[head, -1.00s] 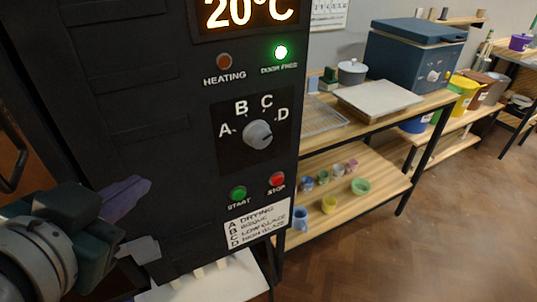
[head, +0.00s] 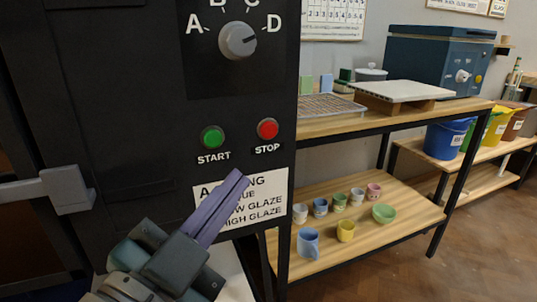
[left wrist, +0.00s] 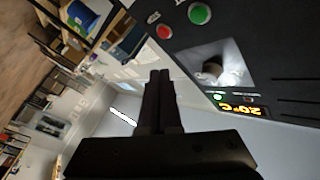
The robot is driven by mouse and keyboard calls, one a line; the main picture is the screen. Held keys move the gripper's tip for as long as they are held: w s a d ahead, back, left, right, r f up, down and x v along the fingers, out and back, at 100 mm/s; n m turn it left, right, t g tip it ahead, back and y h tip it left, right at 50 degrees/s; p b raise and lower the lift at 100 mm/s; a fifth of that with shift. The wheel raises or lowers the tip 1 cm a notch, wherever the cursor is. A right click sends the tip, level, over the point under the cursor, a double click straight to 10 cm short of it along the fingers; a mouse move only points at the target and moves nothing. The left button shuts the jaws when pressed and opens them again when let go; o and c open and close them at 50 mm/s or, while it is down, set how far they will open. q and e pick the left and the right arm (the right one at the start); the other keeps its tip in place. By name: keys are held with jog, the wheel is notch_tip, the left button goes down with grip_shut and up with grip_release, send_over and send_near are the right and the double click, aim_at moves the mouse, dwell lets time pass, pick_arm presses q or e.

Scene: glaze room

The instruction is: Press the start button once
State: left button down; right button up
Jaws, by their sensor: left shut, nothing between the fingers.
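The green START button (head: 212,138) sits on the black kiln panel, left of the red STOP button (head: 268,129). In the left wrist view the green button (left wrist: 200,13) is at the top, with the red button (left wrist: 164,31) beside it. My left gripper (head: 238,180) is shut and empty. In the head view its fingertips appear below the buttons, in front of the white label, and touch neither button. The gripper also shows in the left wrist view (left wrist: 159,78). My right gripper is not in view.
The selector knob (head: 238,40) is above the buttons, pointing near D. The white programme label (head: 270,200) is partly hidden by my gripper. A grey latch (head: 60,188) juts out at the left. A wooden shelf (head: 400,235) with several cups stands at the right.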

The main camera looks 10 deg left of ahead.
aim_at(213, 139)
pick_arm(q)
jog(key=shift+a, duration=0.1)
jog(key=shift+w+a+b, duration=0.25)
jog(key=shift+w+a, duration=0.55)
jog(key=shift+w, duration=0.4)
jog(key=shift+w+a+b, duration=0.3)
jog(key=shift+w+a, duration=0.55)
jog(key=shift+w, duration=0.4)
jog(key=shift+w+a+b, duration=0.25)
jog(key=shift+w+a, duration=0.55)
jog(key=shift+w, duration=0.4)
jog(key=shift+w, duration=0.1)
jog(key=shift+w+a, duration=0.2)
jog(key=shift+w, duration=0.05)
jog(key=shift+w+a, duration=0.25)
jog(key=shift+w, duration=0.1)
dwell(0.5)
jog(key=shift+s+d, duration=0.45)
jog(key=shift+s, duration=0.25)
